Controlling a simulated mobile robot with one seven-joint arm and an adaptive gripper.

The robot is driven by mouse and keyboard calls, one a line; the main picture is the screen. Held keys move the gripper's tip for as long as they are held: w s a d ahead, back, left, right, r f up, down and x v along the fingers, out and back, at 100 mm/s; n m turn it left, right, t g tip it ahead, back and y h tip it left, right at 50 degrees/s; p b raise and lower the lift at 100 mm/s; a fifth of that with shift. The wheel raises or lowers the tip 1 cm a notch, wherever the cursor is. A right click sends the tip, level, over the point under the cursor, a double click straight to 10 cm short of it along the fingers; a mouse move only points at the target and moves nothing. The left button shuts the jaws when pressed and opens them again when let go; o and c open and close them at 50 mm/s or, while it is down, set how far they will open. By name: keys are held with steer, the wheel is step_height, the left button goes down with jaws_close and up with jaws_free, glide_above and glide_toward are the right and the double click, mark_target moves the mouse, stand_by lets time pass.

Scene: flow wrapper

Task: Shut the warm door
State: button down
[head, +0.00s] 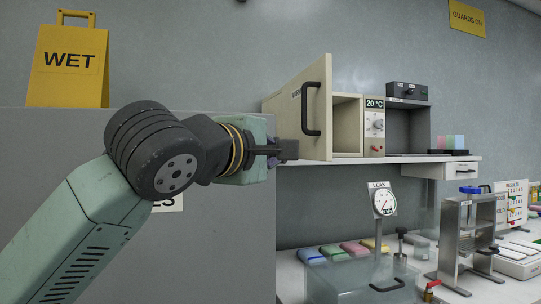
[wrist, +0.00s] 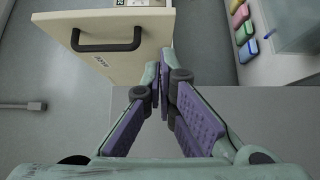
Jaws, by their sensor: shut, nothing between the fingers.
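The warm door (head: 292,92) is a cream panel with a black bar handle (head: 311,109). It stands swung open at the left of a cream cabinet (head: 347,122) on the wall shelf, and the cabinet's inside shows. In the wrist view the door (wrist: 130,62) fills the upper left, with its handle (wrist: 107,40) and a small label below it. My gripper (head: 290,150) is shut and empty, just left of the door's lower part. In the wrist view its fingertips (wrist: 166,84) meet beside the panel's lower right corner. I cannot tell whether they touch the door.
A 20 °C display with a dial (head: 375,125) adjoins the cabinet. A grey partition (head: 235,240) stands below my gripper, with a yellow WET sign (head: 68,65) on top. The lower bench holds colored blocks (head: 350,249), a leak gauge box (head: 365,280) and a metal stand (head: 465,235).

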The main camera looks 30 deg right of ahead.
steer(key=p, duration=0.2)
glide_toward(316, 150)
steer(key=x, duration=0.5)
steer(key=shift+w+a, duration=0.1)
steer(key=shift+a, duration=0.05)
